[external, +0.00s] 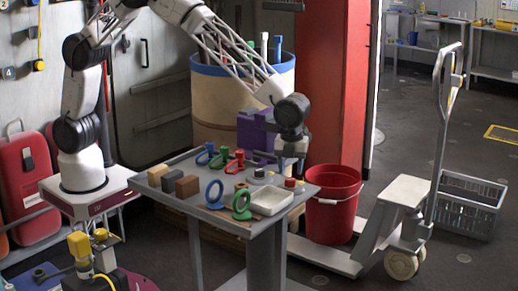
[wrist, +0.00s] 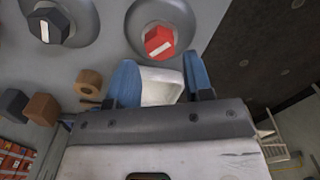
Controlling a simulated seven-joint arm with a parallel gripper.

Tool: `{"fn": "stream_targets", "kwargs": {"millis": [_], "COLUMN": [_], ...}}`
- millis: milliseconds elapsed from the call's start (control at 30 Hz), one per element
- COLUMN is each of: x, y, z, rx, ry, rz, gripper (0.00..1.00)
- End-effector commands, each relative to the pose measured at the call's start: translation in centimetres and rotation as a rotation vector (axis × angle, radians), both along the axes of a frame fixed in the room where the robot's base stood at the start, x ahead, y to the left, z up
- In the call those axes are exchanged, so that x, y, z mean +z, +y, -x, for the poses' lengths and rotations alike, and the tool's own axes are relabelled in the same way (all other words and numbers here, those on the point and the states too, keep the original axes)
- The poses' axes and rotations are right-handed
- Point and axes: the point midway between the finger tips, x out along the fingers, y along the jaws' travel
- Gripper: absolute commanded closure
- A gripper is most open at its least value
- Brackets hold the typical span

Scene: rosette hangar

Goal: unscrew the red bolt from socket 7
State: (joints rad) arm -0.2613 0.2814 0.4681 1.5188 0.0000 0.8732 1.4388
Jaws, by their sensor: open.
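The red bolt (wrist: 158,41) has a hexagonal head with a pale stripe and sits in a round grey socket (wrist: 186,32) in the wrist view. It also shows as a small red spot (external: 290,183) at the right part of the table in the external view. No socket number is readable. My gripper (wrist: 160,64) has its two blue fingers apart, with nothing between them. The red bolt lies just beyond the fingertips, roughly centred between them. In the external view my gripper (external: 291,168) points down above the red bolt, and the fingertips are hard to make out.
A black bolt (wrist: 48,27) sits in a neighbouring socket. A white tray (external: 267,202) is close by on the grey table (external: 240,228). Blocks (external: 187,186), rings and coloured pieces occupy the table's left and back. A red bucket (external: 332,215) stands beyond the right edge.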

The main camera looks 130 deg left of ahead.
Motion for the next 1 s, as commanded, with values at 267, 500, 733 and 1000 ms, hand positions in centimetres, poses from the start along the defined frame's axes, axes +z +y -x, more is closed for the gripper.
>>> {"fn": "stream_targets", "kwargs": {"millis": [267, 500, 733, 1000], "x": [0.01, 0.02, 0.02, 0.02], "y": [0.00, 0.00, 0.00, 0.00], "z": [0.00, 0.00, 0.00, 0.00], "rx": [0.213, 0.400, 0.580, 0.789], "ry": [0.000, 0.000, 0.000, 0.000], "rz": [0.000, 0.000, 0.000, 0.000], "gripper": [0.53, 0.53, 0.53, 0.53]}}
